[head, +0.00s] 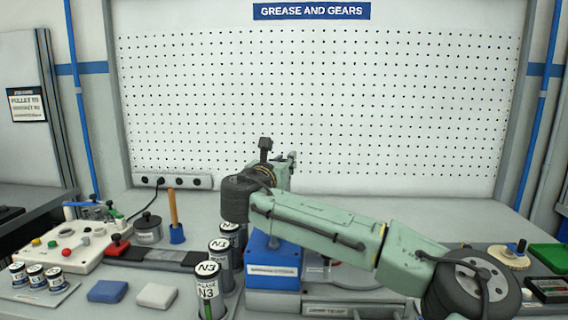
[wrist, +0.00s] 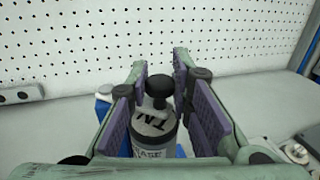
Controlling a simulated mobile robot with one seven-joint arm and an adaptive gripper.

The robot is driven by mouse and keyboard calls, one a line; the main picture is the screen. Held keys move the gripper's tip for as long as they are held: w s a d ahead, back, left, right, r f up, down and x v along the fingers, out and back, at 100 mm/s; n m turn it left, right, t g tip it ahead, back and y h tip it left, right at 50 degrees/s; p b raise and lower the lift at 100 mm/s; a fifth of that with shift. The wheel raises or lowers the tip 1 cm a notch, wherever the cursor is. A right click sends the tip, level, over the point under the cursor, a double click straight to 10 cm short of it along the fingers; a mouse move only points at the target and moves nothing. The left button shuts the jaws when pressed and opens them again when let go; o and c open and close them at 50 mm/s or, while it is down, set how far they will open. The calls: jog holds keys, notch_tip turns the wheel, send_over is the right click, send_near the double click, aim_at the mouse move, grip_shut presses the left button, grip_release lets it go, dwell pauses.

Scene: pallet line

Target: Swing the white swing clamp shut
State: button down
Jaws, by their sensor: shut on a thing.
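In the wrist view my gripper (wrist: 161,75) has its purple-padded fingers on either side of a grey grease canister (wrist: 153,130) with a black knob on top and a white label. It is shut on this canister. Blue shows beside and below the canister. In the head view my gripper (head: 291,160) is small, at the far end of the arm, above and behind a blue block (head: 272,272); the held canister is hidden there by my arm. I cannot make out the white swing clamp in either view.
Several canisters marked N3 (head: 208,283) stand left of the blue block. A white control box (head: 75,245), a blue pad (head: 107,291) and a white pad (head: 156,296) lie further left. A pegboard (head: 330,110) rises behind. A green tray (head: 548,254) is at right.

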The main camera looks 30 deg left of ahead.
jog(key=shift+s+a+m+h, duration=0.1)
jog(key=shift+s+m+h, duration=0.1)
jog(key=shift+m+h, duration=0.4)
jog(key=shift+s+m+h, duration=0.2)
jog(key=shift+m+h, duration=0.1)
jog(key=shift+h, duration=0.5)
jog(key=c, duration=1.4)
grip_release()
jog(key=shift+c, duration=0.2)
jog(key=shift+s, duration=0.1)
jog(key=s, duration=1.2)
